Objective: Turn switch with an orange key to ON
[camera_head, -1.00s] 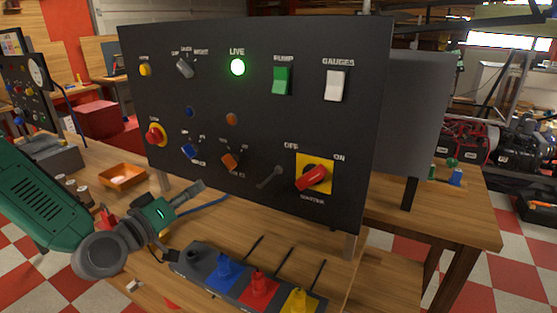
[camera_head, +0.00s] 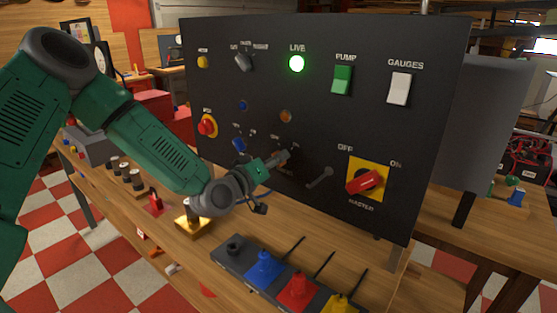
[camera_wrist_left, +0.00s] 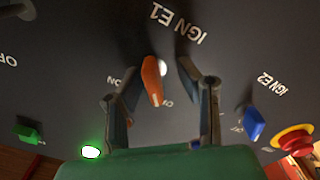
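The orange key switch (camera_wrist_left: 152,82), labelled IGN E1, is on the black panel (camera_head: 330,125). In the left wrist view, which shows the panel upside down, it stands between my fingers, with an ON label to its left and a partly covered label to its right. The key lies roughly lengthwise between the fingers, slightly tilted. My left gripper (camera_wrist_left: 157,72) is open, one finger on each side of the key, with visible gaps. In the head view my left gripper (camera_head: 283,157) is at the panel's lower middle and hides the key. My right gripper is not in view.
A blue key switch (camera_wrist_left: 254,123) labelled IGN E2 and a red button (camera_wrist_left: 293,138) sit beside it. A grey lever (camera_head: 320,177) and the red master switch (camera_head: 365,182) are to the right. Blue, red and yellow plugs (camera_head: 297,288) stand on the bench below.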

